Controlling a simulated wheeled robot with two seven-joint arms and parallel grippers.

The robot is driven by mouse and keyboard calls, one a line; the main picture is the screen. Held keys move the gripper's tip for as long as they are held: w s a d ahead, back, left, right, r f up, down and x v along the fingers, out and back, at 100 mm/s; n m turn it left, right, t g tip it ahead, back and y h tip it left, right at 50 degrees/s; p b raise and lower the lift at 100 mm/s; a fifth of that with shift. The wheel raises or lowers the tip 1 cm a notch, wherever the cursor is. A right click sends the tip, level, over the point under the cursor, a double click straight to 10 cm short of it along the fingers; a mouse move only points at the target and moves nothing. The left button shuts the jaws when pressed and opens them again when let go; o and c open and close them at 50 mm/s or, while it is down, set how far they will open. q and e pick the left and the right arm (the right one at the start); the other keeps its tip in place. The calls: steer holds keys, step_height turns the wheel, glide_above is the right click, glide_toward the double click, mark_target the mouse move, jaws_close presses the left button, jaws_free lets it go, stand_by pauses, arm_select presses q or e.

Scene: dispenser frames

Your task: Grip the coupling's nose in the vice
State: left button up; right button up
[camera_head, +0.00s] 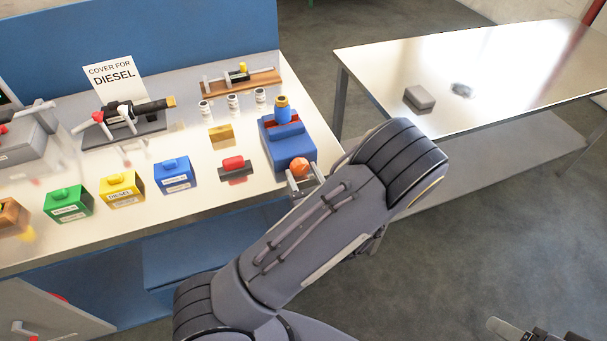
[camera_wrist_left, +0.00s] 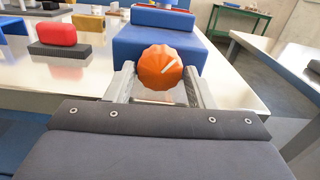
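The blue vice (camera_head: 287,146) stands near the right end of the bench, with red jaw faces and an orange ribbed knob (camera_head: 300,169) with a white mark at its front. The coupling (camera_head: 283,112), blue with a brass top ring, stands upright at the jaws; its lower end is hidden. In the left wrist view the knob (camera_wrist_left: 160,67) sits between the fingers of my left gripper (camera_wrist_left: 160,88), with narrow gaps showing at both sides. My left gripper is open around the knob. Part of my right gripper (camera_head: 520,330) shows at the bottom right edge, cut off.
Green (camera_head: 68,204), yellow (camera_head: 121,191) and blue (camera_head: 174,175) blocks stand left along the bench (camera_head: 205,211). A red-topped block (camera_head: 234,168) and a brass block (camera_head: 221,136) are left of the vice. A side table (camera_head: 470,75) stands right, mostly clear, with a grey block (camera_head: 419,98).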

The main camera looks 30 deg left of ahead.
arm_select(q)
steer(key=c, duration=0.6)
steer(key=shift+r+m+p, duration=0.15)
steer(key=shift+m+p, duration=0.25)
steer(key=shift+m, duration=0.3)
steer(key=shift+m+p, duration=0.4)
steer(key=shift+m, duration=0.7)
steer(key=o, duration=1)
